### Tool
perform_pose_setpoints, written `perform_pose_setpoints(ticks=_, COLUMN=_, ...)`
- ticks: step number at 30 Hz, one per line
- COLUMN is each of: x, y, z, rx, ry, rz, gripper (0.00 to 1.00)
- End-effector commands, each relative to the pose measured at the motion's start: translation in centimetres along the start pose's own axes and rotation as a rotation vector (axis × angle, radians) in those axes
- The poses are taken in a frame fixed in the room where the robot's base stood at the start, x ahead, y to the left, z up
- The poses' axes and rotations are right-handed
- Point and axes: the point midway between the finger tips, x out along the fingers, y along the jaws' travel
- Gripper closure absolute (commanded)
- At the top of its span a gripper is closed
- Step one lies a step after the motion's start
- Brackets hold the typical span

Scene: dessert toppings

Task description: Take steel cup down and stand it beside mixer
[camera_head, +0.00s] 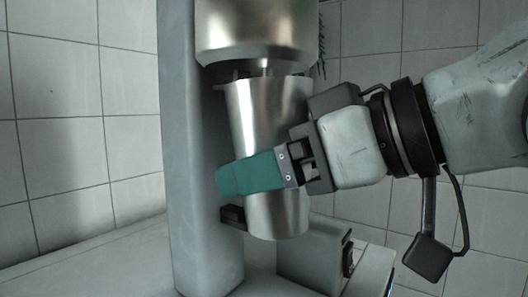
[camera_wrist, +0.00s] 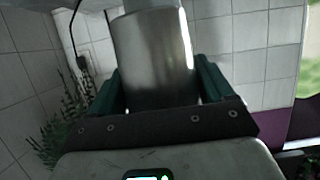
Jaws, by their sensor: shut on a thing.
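The steel cup (camera_head: 272,112) is a tall brushed-metal tumbler, tilted slightly, directly under the mixer's steel head, with its rim just below it. The mixer (camera_head: 190,140) has a grey column on the left of the cup. My gripper (camera_head: 240,174) comes from the right and is shut on the cup around its middle. One green finger crosses the cup's near side; the other is hidden behind it. In the wrist view the cup (camera_wrist: 155,62) stands between both green fingers. I cannot tell whether the cup still touches the small dark rest (camera_head: 232,216) near its lower left side.
A grey block (camera_head: 315,252) of the mixer's base stands below and right of the cup. A pale grey surface (camera_head: 90,262) extends at lower left and looks clear. White tiled walls (camera_head: 70,110) are behind. A plant (camera_wrist: 62,130) shows at left in the wrist view.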

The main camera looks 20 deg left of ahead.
Motion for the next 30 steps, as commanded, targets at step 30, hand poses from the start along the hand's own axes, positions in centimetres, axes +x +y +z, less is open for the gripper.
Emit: perform_pose_setpoints(ticks=30, x=0.7, y=0.1, z=2.6, rx=-0.001, ry=0.004, rz=0.002, gripper=0.68)
